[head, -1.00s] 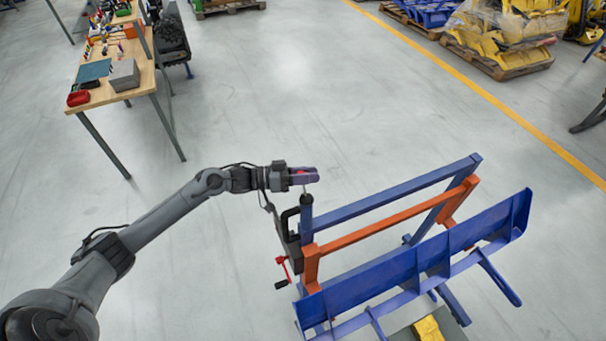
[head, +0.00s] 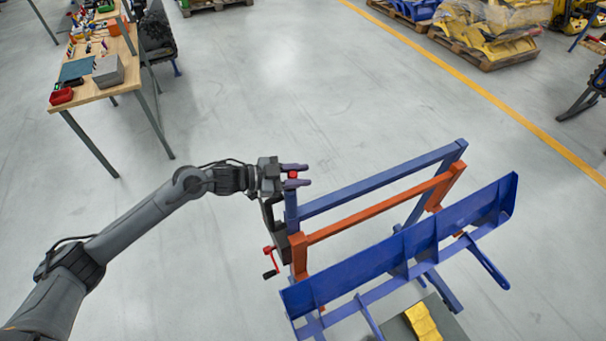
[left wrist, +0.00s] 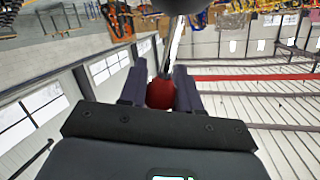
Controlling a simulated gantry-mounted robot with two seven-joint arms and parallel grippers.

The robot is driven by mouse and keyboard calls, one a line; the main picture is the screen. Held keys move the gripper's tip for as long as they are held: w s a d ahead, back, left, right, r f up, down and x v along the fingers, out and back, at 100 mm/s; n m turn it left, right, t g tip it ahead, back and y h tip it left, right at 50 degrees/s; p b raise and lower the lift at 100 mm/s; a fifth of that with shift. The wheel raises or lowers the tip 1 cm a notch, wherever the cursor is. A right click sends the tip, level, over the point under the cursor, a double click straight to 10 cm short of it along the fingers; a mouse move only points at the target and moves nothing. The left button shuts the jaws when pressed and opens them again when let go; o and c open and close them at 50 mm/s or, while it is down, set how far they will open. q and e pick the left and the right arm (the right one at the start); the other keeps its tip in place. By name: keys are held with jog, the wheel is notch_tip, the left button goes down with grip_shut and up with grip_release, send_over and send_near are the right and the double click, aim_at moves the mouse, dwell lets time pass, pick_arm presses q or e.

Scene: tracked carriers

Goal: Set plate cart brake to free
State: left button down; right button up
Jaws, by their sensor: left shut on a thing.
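The plate cart (head: 400,268) has a blue and orange frame and a long blue plate rack. It stands at the lower right of the head view. A red ball knob (head: 292,175) sits at the top of the cart's left end post. My left gripper (head: 296,176) is shut on this knob, one finger on each side. The left wrist view shows the red knob (left wrist: 160,93) between the two dark fingers, with a thin rod beyond it. The lever below the knob is mostly hidden by the gripper. My right gripper is not in view.
A red crank handle (head: 270,262) sticks out on the cart's left side. A workbench (head: 95,92) with tools and boxes stands at the upper left. Pallets with yellow parts (head: 485,35) are at the upper right. The floor behind the cart is clear.

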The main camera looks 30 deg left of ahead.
pick_arm(q)
jog(key=shift+s+d+f+m+y, duration=0.3)
jog(key=shift+s+d+m+y, duration=0.15)
jog(key=shift+m, duration=0.35)
jog(key=shift+d, duration=0.1)
jog(key=c, duration=0.9)
grip_release()
jog(key=shift+b+v, duration=1.1)
jog(key=shift+v, duration=4.25)
jog(key=shift+f, duration=0.15)
jog(key=shift+s, duration=0.1)
